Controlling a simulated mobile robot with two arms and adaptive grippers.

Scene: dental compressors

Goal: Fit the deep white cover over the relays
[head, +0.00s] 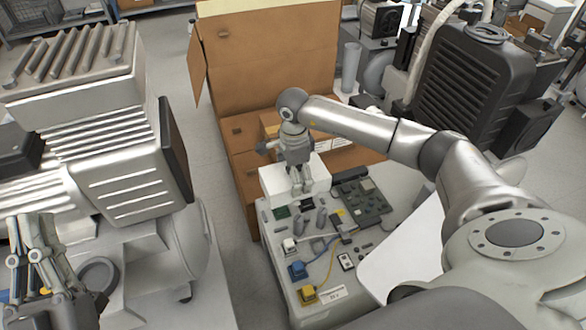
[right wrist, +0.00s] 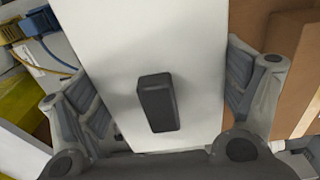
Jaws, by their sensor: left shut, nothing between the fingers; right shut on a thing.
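The deep white cover (head: 275,181) is a white box at the far left end of the bench panel. It has a dark grey block (right wrist: 157,102) on its face in the right wrist view. My right gripper (head: 298,187) points down at it, and its fingers lie along opposite sides of the white body (right wrist: 140,40). Whether the cover rests on the panel or hangs just above it, I cannot tell. Small upright parts (head: 308,222) stand just in front of it; which are the relays is unclear. My left gripper (head: 28,222) is shut and empty at the lower left.
The panel also carries a dark green circuit board (head: 362,202), a blue connector (head: 297,270) and a yellow connector (head: 308,294) with wires. An open cardboard box (head: 270,60) stands close behind. A large ribbed compressor (head: 110,130) fills the left; grey floor lies between.

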